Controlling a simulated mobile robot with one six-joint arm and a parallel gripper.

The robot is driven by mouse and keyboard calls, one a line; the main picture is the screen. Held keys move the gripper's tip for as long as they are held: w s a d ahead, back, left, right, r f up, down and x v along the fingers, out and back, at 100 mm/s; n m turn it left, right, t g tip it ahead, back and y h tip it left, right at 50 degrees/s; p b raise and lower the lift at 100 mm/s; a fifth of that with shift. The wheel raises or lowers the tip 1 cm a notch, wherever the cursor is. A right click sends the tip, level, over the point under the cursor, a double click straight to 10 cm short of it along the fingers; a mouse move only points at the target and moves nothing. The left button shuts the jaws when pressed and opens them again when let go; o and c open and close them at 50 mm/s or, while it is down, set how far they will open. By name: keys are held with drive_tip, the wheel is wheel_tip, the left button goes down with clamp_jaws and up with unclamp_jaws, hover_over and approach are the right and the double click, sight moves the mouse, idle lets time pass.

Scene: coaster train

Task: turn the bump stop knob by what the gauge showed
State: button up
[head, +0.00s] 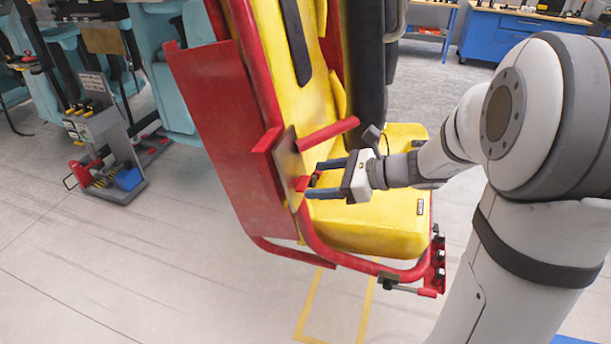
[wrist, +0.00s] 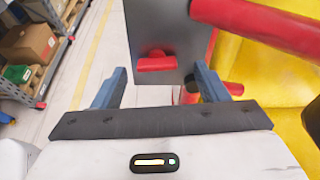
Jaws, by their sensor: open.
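A red knob (wrist: 157,62), a short bar in shape, sits on a grey metal plate (wrist: 150,22) in the wrist view. In the head view the knob (head: 301,183) shows low on the same plate (head: 287,160), at the side of a yellow seat with a red frame. My gripper (head: 317,179) is open, its blue fingers pointing at the plate. In the wrist view my gripper (wrist: 157,76) has one finger on each side of the knob, with gaps between; I cannot tell how deep the knob lies between the tips. No gauge can be made out.
A red bar (head: 328,134) juts from the frame just above my gripper. The yellow seat cushion (head: 380,225) lies beneath and beside it. A grey tool cart (head: 105,140) stands at the left. Blue workbenches (head: 500,35) are at the back; the floor at front left is clear.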

sight(301, 183)
drive_tip(key=shift+x, duration=1.3)
drive_tip(key=shift+c, duration=0.6)
